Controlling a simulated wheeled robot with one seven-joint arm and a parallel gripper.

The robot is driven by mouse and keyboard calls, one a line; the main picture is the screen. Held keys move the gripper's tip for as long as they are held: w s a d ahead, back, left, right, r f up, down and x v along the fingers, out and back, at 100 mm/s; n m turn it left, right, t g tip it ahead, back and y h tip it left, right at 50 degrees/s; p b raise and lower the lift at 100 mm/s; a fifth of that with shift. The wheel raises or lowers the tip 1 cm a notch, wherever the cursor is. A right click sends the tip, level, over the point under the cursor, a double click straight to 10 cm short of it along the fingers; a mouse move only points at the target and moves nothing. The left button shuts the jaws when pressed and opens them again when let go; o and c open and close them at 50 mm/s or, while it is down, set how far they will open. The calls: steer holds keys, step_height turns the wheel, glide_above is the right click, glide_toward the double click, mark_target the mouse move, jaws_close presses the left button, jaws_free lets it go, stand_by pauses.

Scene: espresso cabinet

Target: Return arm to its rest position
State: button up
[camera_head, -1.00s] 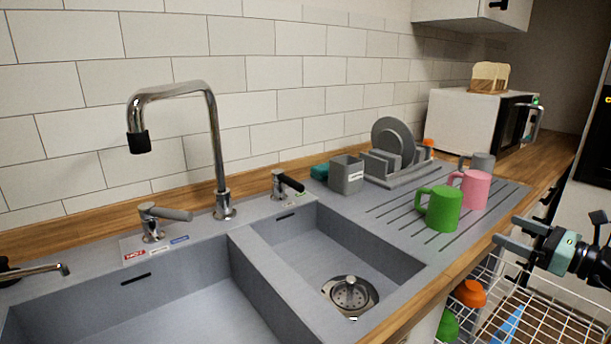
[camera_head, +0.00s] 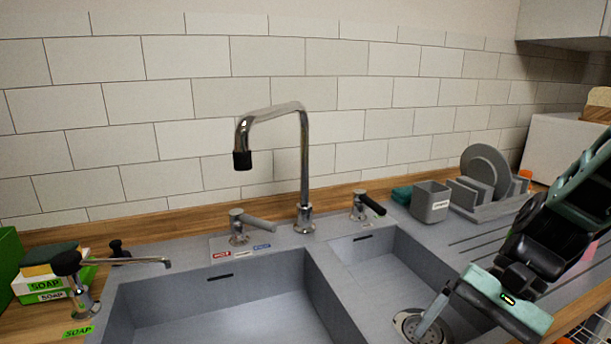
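My arm reaches in from the right side of the head view. My gripper (camera_head: 490,300) is low at the lower right, over the front edge of the small sink bowl (camera_head: 385,270), and points downward. One finger shows at the far left end of its teal palm, set wide, and hangs in front of the drain strainer (camera_head: 408,322). The other finger is cut off by the bottom of the picture. Nothing shows held in it, and it looks open.
A tall tap (camera_head: 305,160) stands behind the sinks. A grey holder (camera_head: 430,202) and a dish rack (camera_head: 485,208) with plates stand right. A soap dispenser (camera_head: 80,290) is left. My arm hides most of the drainboard; a pink mug (camera_head: 592,249) barely shows.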

steer(key=s+a+r+n+t+h+p, duration=0.1)
steer(key=s+a+r+n+t+h, duration=0.2)
steer(key=n, duration=1.1)
steer(key=s+a+r+h, duration=0.1)
steer(key=s+a+h, duration=0.2)
steer(key=s+a, duration=0.2)
steer(key=shift+s+n+h+p, duration=0.25)
steer(key=shift+n+h+p, duration=0.05)
steer(key=shift+h, duration=0.1)
steer(key=shift+s+a+r+n, duration=0.1)
steer(key=shift+r+n, duration=0.05)
steer(key=shift+n, duration=0.15)
steer(key=shift+c, duration=1.3)
